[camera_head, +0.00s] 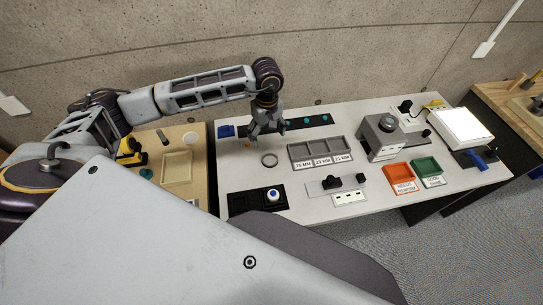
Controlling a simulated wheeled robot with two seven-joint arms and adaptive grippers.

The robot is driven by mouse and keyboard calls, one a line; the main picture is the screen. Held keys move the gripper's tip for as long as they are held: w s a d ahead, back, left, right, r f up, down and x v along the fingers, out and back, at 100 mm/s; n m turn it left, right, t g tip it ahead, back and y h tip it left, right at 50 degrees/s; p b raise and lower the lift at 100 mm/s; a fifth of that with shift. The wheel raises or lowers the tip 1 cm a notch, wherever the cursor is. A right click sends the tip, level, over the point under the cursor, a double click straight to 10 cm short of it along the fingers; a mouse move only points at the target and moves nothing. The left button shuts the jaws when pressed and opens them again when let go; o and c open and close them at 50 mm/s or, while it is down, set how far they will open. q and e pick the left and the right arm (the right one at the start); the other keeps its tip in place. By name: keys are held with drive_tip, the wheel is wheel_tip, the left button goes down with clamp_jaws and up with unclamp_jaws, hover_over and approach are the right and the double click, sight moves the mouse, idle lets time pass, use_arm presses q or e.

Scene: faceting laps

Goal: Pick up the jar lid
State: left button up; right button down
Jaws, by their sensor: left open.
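A small round grey piece with a raised rim (269,160) lies flat on the white table (235,178), left of the grey sorting tray. It looks like the jar lid, but it is too small to be sure. My left gripper (267,136) points down over the back of the table, just behind this piece. Its fingers are apart and nothing shows between them. A small white jar-like object with a blue top (273,195) stands on a black pad in front of the round piece. My right gripper is not in view.
A sorting tray (321,151) with labelled compartments stands right of the round piece. Beyond it are a grey machine (383,138), an orange tray (401,178) and a green tray (427,171). A dark strip (318,121) with teal pieces lies behind.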

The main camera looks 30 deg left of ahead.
use_arm(q)
drive_tip(key=n, duration=0.5)
drive_tip(key=shift+w+d, duration=0.2)
drive_tip(key=shift+d, duration=0.05)
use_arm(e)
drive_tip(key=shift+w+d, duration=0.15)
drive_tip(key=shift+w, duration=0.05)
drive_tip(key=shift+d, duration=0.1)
use_arm(q)
hover_over(269, 156)
wheel_tip(269, 156, down, 7)
drive_tip(key=shift+p, duration=0.45)
drive_tip(key=shift+f, duration=0.8)
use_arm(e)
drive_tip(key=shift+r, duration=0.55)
use_arm(q)
drive_tip(key=shift+f, duration=0.15)
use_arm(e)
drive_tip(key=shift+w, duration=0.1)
